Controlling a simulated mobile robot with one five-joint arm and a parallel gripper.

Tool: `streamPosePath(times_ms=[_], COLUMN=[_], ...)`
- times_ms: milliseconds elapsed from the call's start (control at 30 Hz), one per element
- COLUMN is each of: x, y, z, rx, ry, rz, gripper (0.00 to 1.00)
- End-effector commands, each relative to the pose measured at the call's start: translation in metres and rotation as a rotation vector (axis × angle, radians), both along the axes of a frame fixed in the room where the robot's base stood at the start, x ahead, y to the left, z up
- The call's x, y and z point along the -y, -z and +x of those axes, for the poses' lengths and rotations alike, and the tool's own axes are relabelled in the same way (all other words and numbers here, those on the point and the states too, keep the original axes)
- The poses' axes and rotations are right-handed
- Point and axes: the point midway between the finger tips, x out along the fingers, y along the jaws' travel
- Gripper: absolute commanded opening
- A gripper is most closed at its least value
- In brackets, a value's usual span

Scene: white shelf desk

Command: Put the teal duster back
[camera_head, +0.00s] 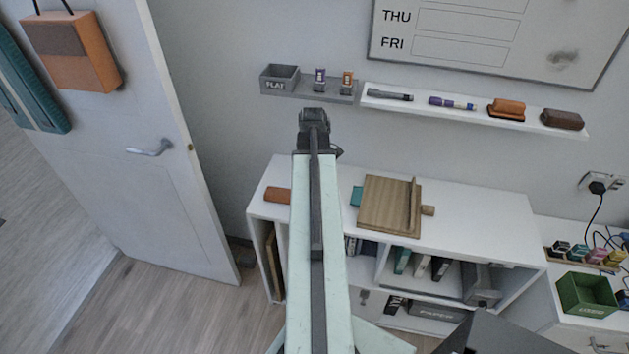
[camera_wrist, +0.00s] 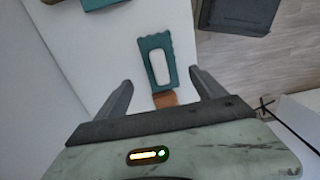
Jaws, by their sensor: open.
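A teal piece with a wavy end and a white inset (camera_wrist: 158,62), probably the teal duster, lies on a white surface in the wrist view. An orange-brown part (camera_wrist: 165,98) adjoins its near end. My gripper (camera_wrist: 160,84) is open, with its fingers on either side of that near end; contact cannot be told. In the head view my gripper (camera_head: 314,122) is at the end of my raised arm, its fingers hidden. The orange-brown part (camera_head: 277,194) shows on the desk top left of my arm. Another teal piece (camera_head: 356,196) shows beside the wooden board.
A wooden board (camera_head: 385,205) lies on the white desk (camera_head: 470,215). A wall ledge (camera_head: 470,110) holds a pen, a marker, an orange eraser (camera_head: 508,109) and a brown one (camera_head: 562,119). A grey ledge (camera_head: 330,98) holds a small bin. The door (camera_head: 110,120) stands left.

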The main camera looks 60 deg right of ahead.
Motion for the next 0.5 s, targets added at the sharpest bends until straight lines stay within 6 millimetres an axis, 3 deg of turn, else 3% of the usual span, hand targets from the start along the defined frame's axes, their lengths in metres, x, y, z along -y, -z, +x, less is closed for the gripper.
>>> streamPosePath(times_ms=[33,167,500], x=[0.0,0.0,0.0], y=[-0.025,-0.044,-0.047], z=[0.0,0.0,-0.001], rx=[0.0,0.0,0.0], ry=[0.0,0.001,0.001], rz=[0.0,0.0,0.0], gripper=[0.8,0.8,0.8])
